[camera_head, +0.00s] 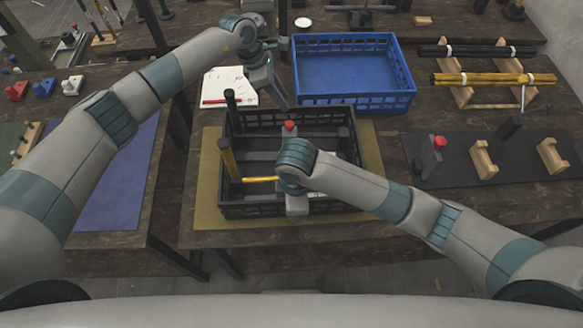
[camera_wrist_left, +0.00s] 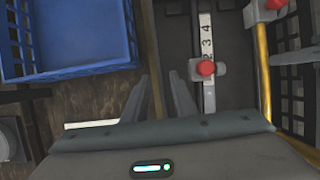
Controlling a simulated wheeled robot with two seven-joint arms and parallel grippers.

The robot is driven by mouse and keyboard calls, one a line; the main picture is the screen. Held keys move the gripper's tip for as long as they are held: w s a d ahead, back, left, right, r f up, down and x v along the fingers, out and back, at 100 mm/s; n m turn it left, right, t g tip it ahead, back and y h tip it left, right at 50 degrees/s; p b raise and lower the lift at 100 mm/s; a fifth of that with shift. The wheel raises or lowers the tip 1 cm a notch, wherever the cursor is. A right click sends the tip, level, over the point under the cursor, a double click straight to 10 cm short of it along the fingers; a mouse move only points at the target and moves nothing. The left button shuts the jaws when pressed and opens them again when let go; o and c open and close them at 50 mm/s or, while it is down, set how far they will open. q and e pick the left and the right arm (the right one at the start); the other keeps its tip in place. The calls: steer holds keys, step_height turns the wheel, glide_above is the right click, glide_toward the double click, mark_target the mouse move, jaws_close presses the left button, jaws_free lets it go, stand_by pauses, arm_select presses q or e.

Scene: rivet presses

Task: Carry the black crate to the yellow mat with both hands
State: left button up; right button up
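The black crate (camera_head: 347,125) rests on the yellow mat (camera_head: 208,200) in the head view, and the mat shows around its sides. Parts lie inside the crate, among them a red knob (camera_wrist_left: 206,68) on a numbered strip. My left gripper (camera_head: 281,103) points down at the crate's far wall; in the left wrist view its fingers (camera_wrist_left: 160,88) are apart, with the wall line near the gap. My right gripper (camera_head: 297,208) is at the crate's near wall. My right wrist hides its fingers, so its opening does not show.
A blue crate (camera_head: 402,98) stands just behind the black crate, empty. White paper with a red pen (camera_head: 227,101) lies to the left. Racks with black and yellow rods (camera_head: 480,79) and a dark mat with fixtures (camera_head: 455,175) are at the right.

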arm_select(q)
steer(key=v, duration=0.6)
steer(key=shift+a+r, duration=0.2)
steer(key=shift+r, duration=0.15)
arm_select(e)
steer(key=shift+r, duration=0.1)
step_height(320, 180, up, 10)
steer(key=shift+w+f, duration=0.15)
steer(key=shift+r, duration=1.05)
